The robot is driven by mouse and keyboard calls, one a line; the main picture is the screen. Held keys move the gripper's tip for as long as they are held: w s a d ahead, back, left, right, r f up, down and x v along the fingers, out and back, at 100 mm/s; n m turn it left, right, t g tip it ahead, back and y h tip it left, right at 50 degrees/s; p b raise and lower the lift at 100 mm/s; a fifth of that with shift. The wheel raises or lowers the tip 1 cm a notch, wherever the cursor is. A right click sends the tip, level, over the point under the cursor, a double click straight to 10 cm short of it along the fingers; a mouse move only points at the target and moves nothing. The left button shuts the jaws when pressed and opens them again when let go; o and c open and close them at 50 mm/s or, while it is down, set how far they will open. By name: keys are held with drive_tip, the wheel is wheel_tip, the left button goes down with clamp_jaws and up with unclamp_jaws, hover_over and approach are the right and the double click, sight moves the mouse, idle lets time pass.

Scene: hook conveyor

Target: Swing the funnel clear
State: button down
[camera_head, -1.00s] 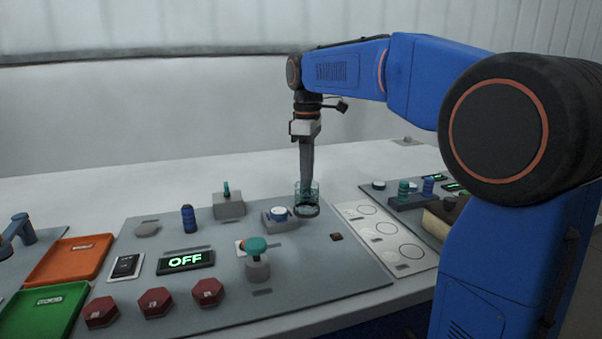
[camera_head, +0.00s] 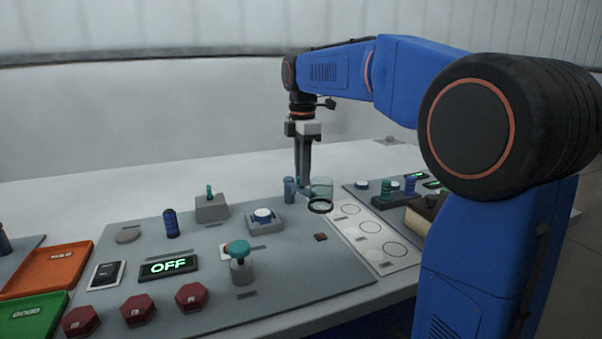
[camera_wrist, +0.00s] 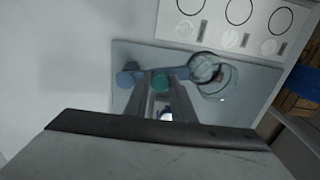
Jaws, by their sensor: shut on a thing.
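The funnel is a clear glass cup (camera_head: 321,187) with a dark ring (camera_head: 320,206) at its foot. It is on the right of the grey panel and also shows in the wrist view (camera_wrist: 207,68). A short blue arm joins it to a blue post (camera_head: 289,190), which is at the left in the wrist view (camera_wrist: 129,75). My gripper (camera_head: 303,180) points down between post and cup. In the wrist view its fingers (camera_wrist: 163,80) are shut on a teal knob (camera_wrist: 160,82) on that arm. In the head view the fingers hide the knob.
A white round button (camera_head: 262,215) on a grey block is left of the funnel. A teal mushroom knob (camera_head: 239,249) stands nearer the front. A white plate with circles (camera_head: 372,226) lies to the right. An OFF display (camera_head: 168,266) is at the left.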

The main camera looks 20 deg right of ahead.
idle(0.3)
drive_tip(key=c, duration=1.5)
unclamp_jaws()
drive_tip(key=shift+d, duration=0.1)
wheel_tip(320, 180, up, 17)
drive_tip(key=shift+r, duration=0.2)
